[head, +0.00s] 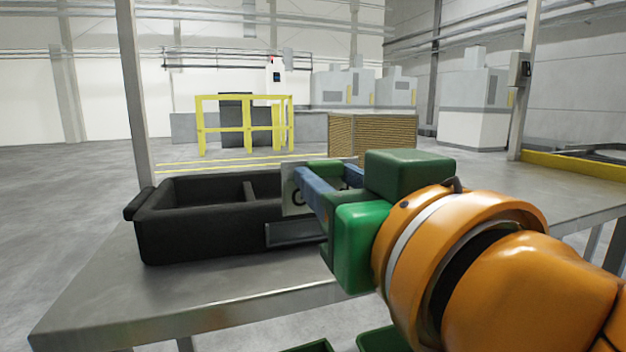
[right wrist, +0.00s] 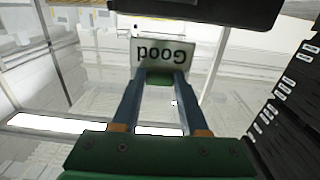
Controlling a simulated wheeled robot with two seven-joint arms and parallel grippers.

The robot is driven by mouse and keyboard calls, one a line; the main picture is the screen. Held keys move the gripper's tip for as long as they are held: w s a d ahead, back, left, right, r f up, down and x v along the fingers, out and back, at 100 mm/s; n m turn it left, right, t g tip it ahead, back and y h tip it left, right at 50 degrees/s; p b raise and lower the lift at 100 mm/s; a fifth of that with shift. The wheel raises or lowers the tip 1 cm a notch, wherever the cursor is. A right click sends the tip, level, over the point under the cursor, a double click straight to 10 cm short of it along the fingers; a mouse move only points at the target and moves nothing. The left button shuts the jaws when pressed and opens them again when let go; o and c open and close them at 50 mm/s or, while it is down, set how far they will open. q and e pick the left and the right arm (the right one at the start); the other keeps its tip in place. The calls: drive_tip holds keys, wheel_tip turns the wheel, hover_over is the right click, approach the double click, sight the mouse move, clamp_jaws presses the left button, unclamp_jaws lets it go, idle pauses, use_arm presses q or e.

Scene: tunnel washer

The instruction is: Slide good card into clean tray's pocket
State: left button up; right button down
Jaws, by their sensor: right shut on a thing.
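The white good card (head: 298,190) is in the tips of my right gripper (head: 318,175), which is shut on it. In the right wrist view the card (right wrist: 163,53) stands between the blue fingertips (right wrist: 160,77), its word "Good" upside down. The black tray (head: 190,224) sits on the metal table, with an open top and an inner divider. Its pocket (head: 295,233) is on the front wall at the right. The card is above the pocket, close to the tray's rim; I cannot tell whether they touch. My gripper hides the tray's right end. My left gripper is not in view.
The metal table (head: 110,300) is bare in front of the tray and at the far right. A dark rack with several white labels (right wrist: 285,105) stands at the right in the wrist view. A yellow rail (head: 245,128) and a slatted brown box (head: 372,135) are far behind.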

drive_tip(key=shift+w+a+f, duration=0.15)
drive_tip(key=shift+w, duration=0.35)
drive_tip(key=shift+w+a, duration=0.1)
drive_tip(key=shift+w, duration=0.2)
drive_tip(key=w+f, duration=0.1)
drive_tip(key=w, duration=0.1)
drive_tip(key=w+a+f, duration=0.1)
drive_tip(key=w, duration=0.1)
drive_tip(key=w+f, duration=0.1)
drive_tip(key=w, duration=0.1)
drive_tip(key=shift+a, duration=0.4)
drive_tip(key=shift+f+b, duration=0.45)
drive_tip(key=shift+f, duration=0.2)
drive_tip(key=shift+f+b, duration=0.35)
drive_tip(key=shift+b, duration=0.1)
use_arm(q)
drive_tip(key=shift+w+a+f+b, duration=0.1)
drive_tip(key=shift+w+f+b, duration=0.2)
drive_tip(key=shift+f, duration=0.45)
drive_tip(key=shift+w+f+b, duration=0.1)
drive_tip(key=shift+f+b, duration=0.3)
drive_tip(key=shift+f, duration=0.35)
use_arm(e)
drive_tip(key=shift+f, duration=0.4)
